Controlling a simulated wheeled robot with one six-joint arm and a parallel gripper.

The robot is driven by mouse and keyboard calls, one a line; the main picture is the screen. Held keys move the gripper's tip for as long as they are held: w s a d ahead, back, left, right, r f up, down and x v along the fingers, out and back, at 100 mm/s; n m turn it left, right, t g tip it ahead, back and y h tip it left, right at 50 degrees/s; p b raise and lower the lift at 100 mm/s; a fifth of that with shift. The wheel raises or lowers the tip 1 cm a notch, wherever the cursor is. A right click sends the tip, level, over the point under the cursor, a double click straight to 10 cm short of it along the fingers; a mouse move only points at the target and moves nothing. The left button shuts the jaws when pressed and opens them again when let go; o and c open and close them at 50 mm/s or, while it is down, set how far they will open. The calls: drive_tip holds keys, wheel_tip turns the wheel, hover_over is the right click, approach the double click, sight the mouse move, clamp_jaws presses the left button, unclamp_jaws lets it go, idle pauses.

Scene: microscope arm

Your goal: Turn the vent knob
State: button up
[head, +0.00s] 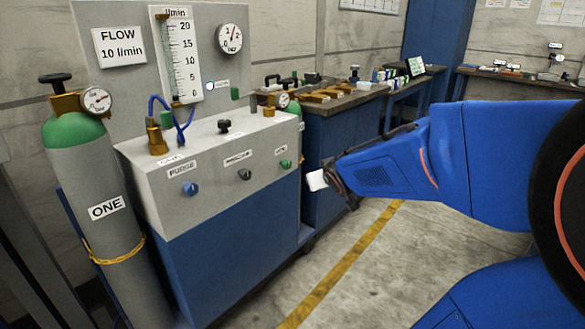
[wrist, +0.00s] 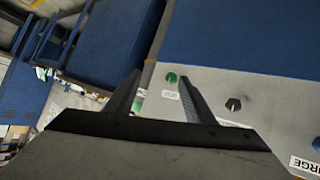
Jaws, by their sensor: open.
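The control panel (head: 215,180) is a grey sloped face with a row of small knobs. A green knob (head: 285,164) sits at its right end beside a small label (head: 281,150) too small to read surely; by its place it may be the vent knob. A dark knob (head: 244,174) is in the middle and a blue knob (head: 190,188) is under the PURGE label. My gripper (head: 333,180) is right of the panel, apart from it. In the wrist view, its two dark fingers (wrist: 161,79) are spread and empty, with the green knob (wrist: 171,78) appearing between them.
A grey cylinder marked ONE (head: 105,207) with a green top stands left of the panel. A flow meter (head: 180,55) and a gauge (head: 230,38) are on the back board. A cluttered bench (head: 335,103) lies beyond. The floor (head: 370,280) in front is clear.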

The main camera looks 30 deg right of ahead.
drive_tip(key=w+d+f+t, duration=0.1)
drive_tip(key=w+d+t, duration=0.1)
drive_tip(key=w+d, duration=0.3)
drive_tip(key=n+t+y, duration=0.2)
drive_tip(key=t+y, duration=0.2)
drive_tip(key=y, duration=0.6)
approach(289, 165)
drive_tip(key=x, duration=0.8)
drive_tip(key=shift+w, duration=0.15)
drive_tip(key=c, duration=1.1)
